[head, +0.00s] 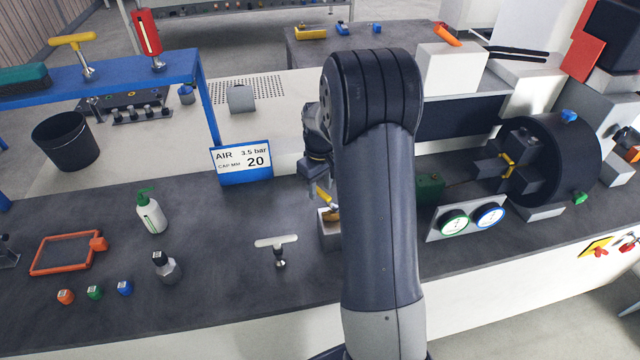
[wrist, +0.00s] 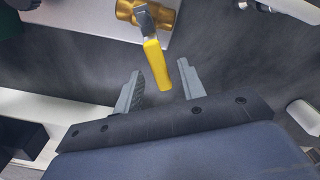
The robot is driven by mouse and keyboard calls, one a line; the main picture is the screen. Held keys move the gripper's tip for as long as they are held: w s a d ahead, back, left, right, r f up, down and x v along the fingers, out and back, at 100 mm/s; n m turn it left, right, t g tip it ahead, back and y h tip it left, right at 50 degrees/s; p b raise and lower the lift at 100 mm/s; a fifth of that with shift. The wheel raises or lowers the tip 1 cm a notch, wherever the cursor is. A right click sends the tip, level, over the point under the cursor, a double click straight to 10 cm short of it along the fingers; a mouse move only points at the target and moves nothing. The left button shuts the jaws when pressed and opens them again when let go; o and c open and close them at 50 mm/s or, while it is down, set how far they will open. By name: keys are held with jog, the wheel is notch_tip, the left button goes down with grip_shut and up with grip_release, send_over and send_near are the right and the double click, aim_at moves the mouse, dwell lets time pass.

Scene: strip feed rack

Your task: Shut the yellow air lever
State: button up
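The yellow air lever (wrist: 157,65) is in the wrist view, running down from a brass valve body (wrist: 148,14) on a pale plate. Its lower end reaches between the two fingertips of my gripper (wrist: 159,68). The fingers are open, with a gap on each side of the lever; I cannot tell whether they are level with it in depth. In the head view the lever (head: 324,194) shows as a small yellow piece left of my arm, just below my gripper (head: 316,180). My arm hides part of the valve and its mount.
A blue AIR sign (head: 243,163) reading 3.5 bar stands left of the lever. A grey T-handle (head: 276,243) stands in front on the dark bench. Two round gauges (head: 472,220) and a large dark chuck (head: 555,165) are to the right. Bench between the spray bottle (head: 151,212) and T-handle is clear.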

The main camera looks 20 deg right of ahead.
jog(key=shift+c, duration=0.4)
grip_shut()
